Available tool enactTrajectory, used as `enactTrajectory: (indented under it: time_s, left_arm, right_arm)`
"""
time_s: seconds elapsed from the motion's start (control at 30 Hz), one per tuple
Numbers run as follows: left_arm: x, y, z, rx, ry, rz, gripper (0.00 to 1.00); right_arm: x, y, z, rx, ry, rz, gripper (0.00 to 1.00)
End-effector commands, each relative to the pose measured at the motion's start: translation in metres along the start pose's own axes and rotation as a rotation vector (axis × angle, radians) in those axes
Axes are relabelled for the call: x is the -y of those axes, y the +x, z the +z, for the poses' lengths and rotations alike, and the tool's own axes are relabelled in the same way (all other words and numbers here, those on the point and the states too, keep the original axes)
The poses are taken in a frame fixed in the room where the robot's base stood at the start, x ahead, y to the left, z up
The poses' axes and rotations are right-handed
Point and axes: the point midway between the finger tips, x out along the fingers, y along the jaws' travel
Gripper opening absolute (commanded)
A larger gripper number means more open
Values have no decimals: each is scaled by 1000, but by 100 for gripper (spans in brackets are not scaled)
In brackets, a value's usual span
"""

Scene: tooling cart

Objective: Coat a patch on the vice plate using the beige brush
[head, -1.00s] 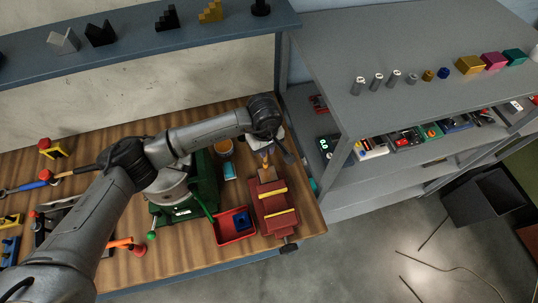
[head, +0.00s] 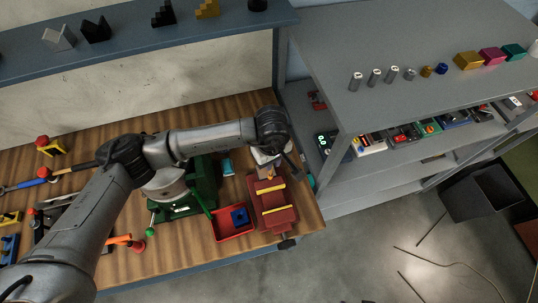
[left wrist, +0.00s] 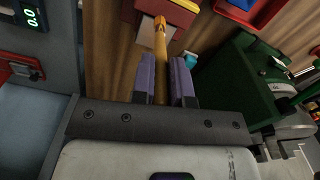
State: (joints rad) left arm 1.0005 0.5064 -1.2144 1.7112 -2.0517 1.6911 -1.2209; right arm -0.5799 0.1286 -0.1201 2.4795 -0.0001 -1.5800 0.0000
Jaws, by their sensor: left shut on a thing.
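My left gripper (head: 268,158) is over the back end of the red vice (head: 274,205). In the left wrist view its purple-padded fingers (left wrist: 166,78) are shut on the handle of the beige brush (left wrist: 160,62). The brush's orange-tan tip points toward the vice, which shows at the top of that view (left wrist: 178,12). A pale plate (left wrist: 146,28) lies at the vice, behind the brush tip. I cannot tell whether the tip touches the plate. In the head view the gripper mostly hides brush and plate. My right gripper is not in view.
A red tray (head: 233,224) with a blue part stands left of the vice. A green machine (head: 200,190) is further left, near my arm. A grey shelf unit (head: 340,150) rises just right of the bench. Tools lie at the bench's left.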

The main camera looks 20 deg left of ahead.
Motion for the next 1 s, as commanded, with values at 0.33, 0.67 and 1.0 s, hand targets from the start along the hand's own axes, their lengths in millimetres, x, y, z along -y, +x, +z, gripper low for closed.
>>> enactTrajectory:
  time_s: [0.33,0.67,1.0]
  left_arm:
    - [0,-40,-2,-3,-1,6,0]
    - [1,-65,-3,-3,-4,6,0]
    - [2,-70,-3,-2,-5,5,0]
  right_arm:
    - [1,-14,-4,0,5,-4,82]
    - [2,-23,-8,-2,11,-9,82]
    - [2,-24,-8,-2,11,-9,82]
